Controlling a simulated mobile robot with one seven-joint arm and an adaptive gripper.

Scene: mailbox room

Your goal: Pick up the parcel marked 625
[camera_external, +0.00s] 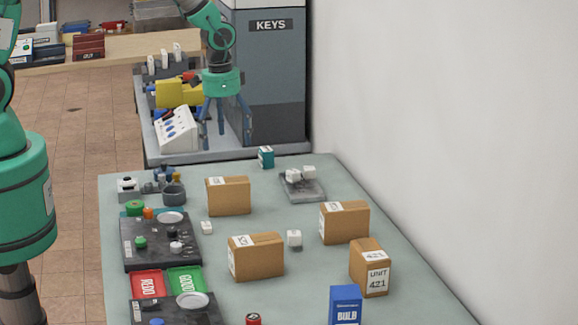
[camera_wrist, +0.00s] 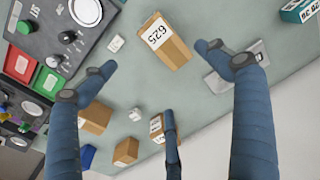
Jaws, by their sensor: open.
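The parcel marked 625 (camera_wrist: 165,42) is a brown cardboard box with a white label, at the top middle of the wrist view. By its neighbours, it matches the back left brown parcel (camera_external: 228,196) in the external view, on the grey-green table. My gripper (camera_external: 226,125) has blue fingers spread open. It is above and behind the parcel in the external view, apart from it and empty. In the wrist view the fingers (camera_wrist: 160,75) are spread, with the parcel beyond and above the gap between them.
Other brown parcels stand nearby: one at front left (camera_external: 256,260), one at right (camera_external: 344,224), and one marked UNIT 421 (camera_external: 370,268). Small white cubes (camera_external: 294,238), a grey plate (camera_external: 315,191), a teal box (camera_external: 266,157) and dark control panels (camera_external: 150,255) surround them. A wall bounds the right.

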